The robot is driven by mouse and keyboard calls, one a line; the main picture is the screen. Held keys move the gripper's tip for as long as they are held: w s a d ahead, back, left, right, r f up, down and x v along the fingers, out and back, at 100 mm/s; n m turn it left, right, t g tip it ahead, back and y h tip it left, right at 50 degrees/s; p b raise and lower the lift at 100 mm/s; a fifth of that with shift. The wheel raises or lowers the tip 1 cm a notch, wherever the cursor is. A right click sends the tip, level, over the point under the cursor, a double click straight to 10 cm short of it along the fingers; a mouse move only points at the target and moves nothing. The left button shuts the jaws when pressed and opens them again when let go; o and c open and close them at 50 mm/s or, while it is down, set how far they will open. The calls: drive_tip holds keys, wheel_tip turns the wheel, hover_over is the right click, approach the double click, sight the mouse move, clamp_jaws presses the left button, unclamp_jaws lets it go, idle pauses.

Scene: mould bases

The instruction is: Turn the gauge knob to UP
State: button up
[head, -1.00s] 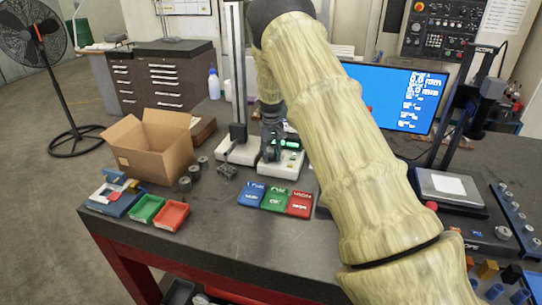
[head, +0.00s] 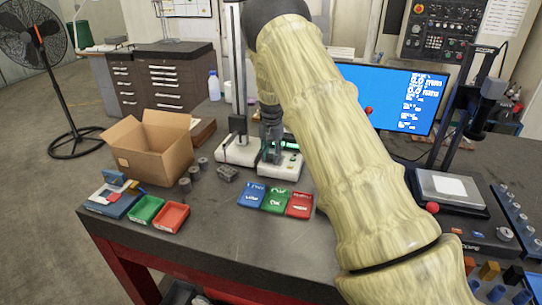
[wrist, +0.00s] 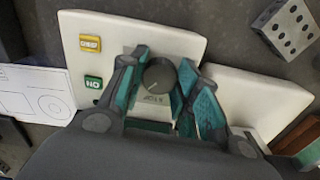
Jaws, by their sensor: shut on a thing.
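The gauge knob (wrist: 158,74) is a dark round dial on a white housing (wrist: 85,22) in the wrist view. My gripper (wrist: 160,78) has its teal-padded fingers on either side of the knob, shut on it. A small light mark shows on the knob's face toward the bottom of the picture. In the head view my gripper (head: 272,150) is down at the white gauge base (head: 278,171), and the knob is hidden there.
A yellow button (wrist: 90,43) and a green button (wrist: 93,83) sit beside the knob. A gauge column (head: 237,75) stands close to the gripper. Blue, green and red trays (head: 275,200) lie in front. An open cardboard box (head: 150,150) stands left.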

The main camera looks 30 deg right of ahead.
sight(271, 156)
idle(0.4)
drive_tip(key=o, duration=1.1)
drive_tip(key=shift+c, duration=0.2)
wheel_tip(271, 156, up, 12)
